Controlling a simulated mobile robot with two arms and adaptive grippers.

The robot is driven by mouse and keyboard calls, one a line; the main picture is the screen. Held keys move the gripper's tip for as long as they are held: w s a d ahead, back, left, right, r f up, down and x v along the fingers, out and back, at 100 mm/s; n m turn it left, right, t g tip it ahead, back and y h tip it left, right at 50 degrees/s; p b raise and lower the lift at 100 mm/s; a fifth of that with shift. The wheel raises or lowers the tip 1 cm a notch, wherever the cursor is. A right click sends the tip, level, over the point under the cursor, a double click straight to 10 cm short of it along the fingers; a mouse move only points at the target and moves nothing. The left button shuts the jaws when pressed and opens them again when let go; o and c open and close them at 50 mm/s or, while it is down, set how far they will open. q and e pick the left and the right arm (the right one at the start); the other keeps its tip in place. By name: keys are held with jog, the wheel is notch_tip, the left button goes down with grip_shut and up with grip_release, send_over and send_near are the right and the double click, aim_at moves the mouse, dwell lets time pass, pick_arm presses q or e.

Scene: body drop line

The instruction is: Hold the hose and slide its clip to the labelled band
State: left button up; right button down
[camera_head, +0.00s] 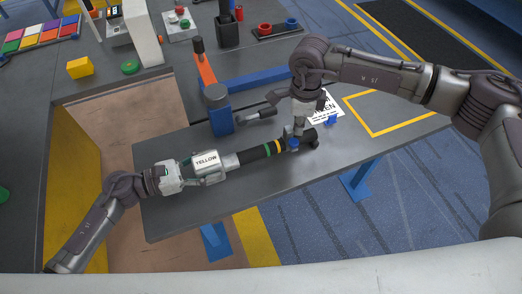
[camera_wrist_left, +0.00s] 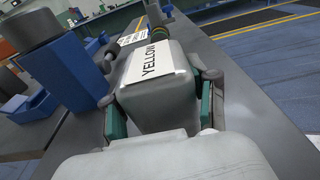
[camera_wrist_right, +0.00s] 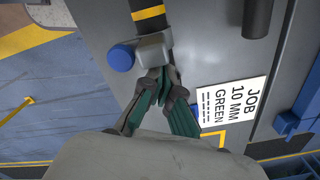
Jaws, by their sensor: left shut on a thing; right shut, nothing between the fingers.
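The black hose (camera_head: 248,155) lies along the grey bench, with a green band (camera_head: 267,149) and a yellow band (camera_head: 279,146). Its left end has a grey block labelled YELLOW (camera_head: 207,159). My left gripper (camera_wrist_left: 160,105) is shut on this block, with a finger on each side. The clip (camera_wrist_right: 153,48), grey with a blue knob (camera_wrist_right: 122,57), sits on the hose right of the yellow band in the head view. My right gripper (camera_wrist_right: 162,85) is shut and empty right beside the clip; I cannot tell whether it touches. A card (camera_wrist_right: 232,106) reads JOB 10 MM GREEN.
A blue post with a grey top (camera_head: 218,108) stands behind the hose near my left gripper. An orange and blue frame (camera_head: 206,72) is further back. A yellow outlined square (camera_head: 392,112) on the bench's right is empty.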

aim_at(287, 129)
pick_arm(q)
jog(key=shift+s+f, duration=0.25)
jog(key=shift+f, duration=0.2)
pick_arm(e)
jog(key=shift+s+a, duration=0.25)
jog(key=shift+a, duration=0.55)
jog(key=shift+s+a, duration=0.25)
jog(key=shift+a, duration=0.5)
jog(key=shift+w+d, duration=0.2)
jog(key=shift+d, duration=0.45)
jog(key=shift+r, duration=3.45)
pick_arm(q)
jog(key=o, duration=1.6)
jog(key=shift+w+r, duration=0.15)
jog(key=shift+w, duration=0.05)
pick_arm(e)
jog(key=shift+w, duration=0.1)
pick_arm(q)
jog(key=shift+r, duration=0.1)
jog(key=v, duration=1.2)
jog(key=shift+r, duration=0.1)
